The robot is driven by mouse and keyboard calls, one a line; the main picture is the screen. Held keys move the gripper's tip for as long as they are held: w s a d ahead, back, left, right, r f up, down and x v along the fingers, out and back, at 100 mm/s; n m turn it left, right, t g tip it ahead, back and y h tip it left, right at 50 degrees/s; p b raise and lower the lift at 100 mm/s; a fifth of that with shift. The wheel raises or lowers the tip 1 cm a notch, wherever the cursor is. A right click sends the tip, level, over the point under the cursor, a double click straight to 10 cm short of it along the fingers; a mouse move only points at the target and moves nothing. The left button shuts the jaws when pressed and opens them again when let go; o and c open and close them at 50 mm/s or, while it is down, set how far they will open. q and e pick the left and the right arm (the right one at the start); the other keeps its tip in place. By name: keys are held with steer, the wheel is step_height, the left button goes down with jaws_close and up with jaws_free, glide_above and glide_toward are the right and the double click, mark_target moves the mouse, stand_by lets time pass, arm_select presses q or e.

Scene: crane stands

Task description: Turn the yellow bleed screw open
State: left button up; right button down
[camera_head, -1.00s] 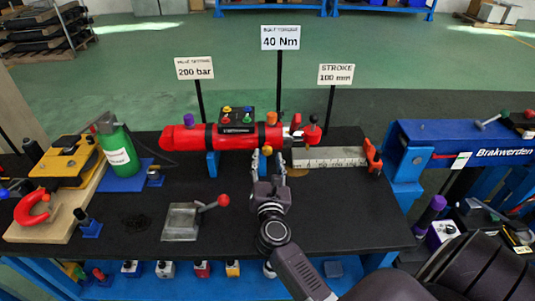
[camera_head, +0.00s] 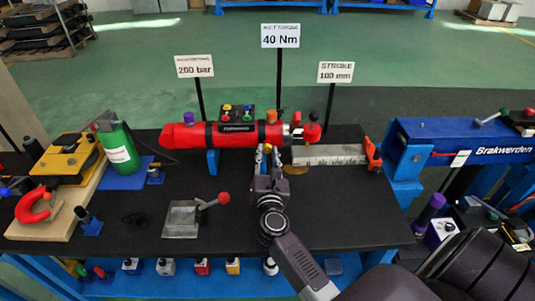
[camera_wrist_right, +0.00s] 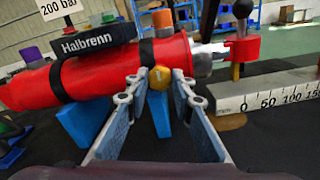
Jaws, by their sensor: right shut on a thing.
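The yellow bleed screw (camera_wrist_right: 160,78) is a small round yellow head on the near side of the red cylinder (camera_wrist_right: 100,75). It shows small in the head view (camera_head: 267,149), below the cylinder's right part. My right gripper (camera_wrist_right: 157,84) reaches it from the front. Its two fingers stand on either side of the screw head and are shut on it. The screw's shank and the finger contact are partly hidden in the head view. My left gripper is not in view.
A scale bar (camera_head: 325,155) lies right of the gripper. A grey block with a red-knobbed lever (camera_head: 182,220) stands front left on the black table. A green bottle (camera_head: 118,150) stands further left. A blue Brakwerden beam (camera_head: 460,138) is at right. Sign posts rise behind the cylinder.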

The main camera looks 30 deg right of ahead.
steer(key=n+p, duration=0.2)
steer(key=n, duration=0.1)
steer(key=shift+r, duration=0.15)
steer(key=n+p, duration=0.1)
steer(key=n, duration=0.1)
steer(key=shift+n+p, duration=0.3)
steer(key=shift+n, duration=0.1)
steer(key=n+p, duration=0.2)
steer(key=n, duration=0.1)
steer(key=shift+a+n, duration=0.1)
steer(key=shift+n, duration=0.2)
steer(key=n+p, duration=0.1)
steer(key=n, duration=0.2)
steer(key=shift+n+p, duration=0.3)
steer(key=n+p, duration=0.2)
steer(key=n, duration=0.2)
steer(key=shift+n, duration=0.3)
steer(key=shift+f+n+p, duration=0.2)
steer(key=shift+n+p, duration=0.55)
steer(key=shift+n, duration=1.15)
